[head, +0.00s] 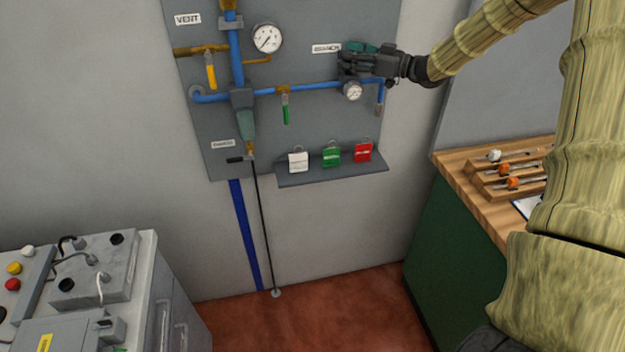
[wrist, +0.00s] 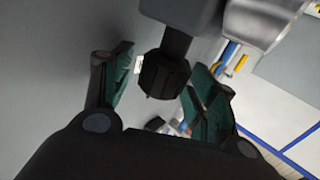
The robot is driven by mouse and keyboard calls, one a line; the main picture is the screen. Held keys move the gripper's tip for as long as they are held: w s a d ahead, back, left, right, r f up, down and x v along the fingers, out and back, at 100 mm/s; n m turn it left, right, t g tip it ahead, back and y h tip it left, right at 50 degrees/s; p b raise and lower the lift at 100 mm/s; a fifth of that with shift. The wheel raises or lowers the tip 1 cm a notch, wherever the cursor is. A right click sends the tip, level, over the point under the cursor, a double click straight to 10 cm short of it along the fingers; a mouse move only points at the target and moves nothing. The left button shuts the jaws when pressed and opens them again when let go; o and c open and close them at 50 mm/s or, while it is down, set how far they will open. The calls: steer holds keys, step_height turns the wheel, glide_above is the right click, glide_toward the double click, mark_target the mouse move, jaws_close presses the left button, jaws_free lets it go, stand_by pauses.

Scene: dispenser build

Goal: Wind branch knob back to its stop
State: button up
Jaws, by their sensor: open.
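The black ribbed branch knob (wrist: 165,76) sits on a short dark stem near the middle of the wrist view. My gripper (wrist: 160,85) is open, with one dark green finger pad on each side of the knob. I see a gap on the left; on the right the pad is close and I cannot tell if it touches. In the head view my gripper (head: 352,63) is at the upper right of the grey panel, beside the BRANCH label (head: 327,48) and above a small gauge (head: 353,91). It hides the knob there.
The panel (head: 300,120) carries blue pipes, a yellow lever (head: 211,72), a green lever (head: 285,112) and a large gauge (head: 267,38). A shelf (head: 330,175) below holds white, green and red tags. A wooden-topped bench (head: 450,163) stands right, a grey machine (head: 100,280) left.

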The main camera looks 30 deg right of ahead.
steer(key=shift+a+f+m+t+h+b, duration=0.1)
steer(key=shift+m+t+h+b, duration=0.6)
steer(key=shift+m+h, duration=0.85)
steer(key=shift+m+t+h+b, duration=0.5)
steer(key=shift+m+t+h, duration=0.5)
steer(key=shift+h, duration=0.95)
steer(key=shift+m+h, duration=0.25)
steer(key=shift+h, duration=0.05)
steer(key=shift+m+h, duration=0.4)
steer(key=shift+h, duration=0.3)
steer(key=shift+m+h, duration=1.1)
steer(key=shift+h, duration=0.6)
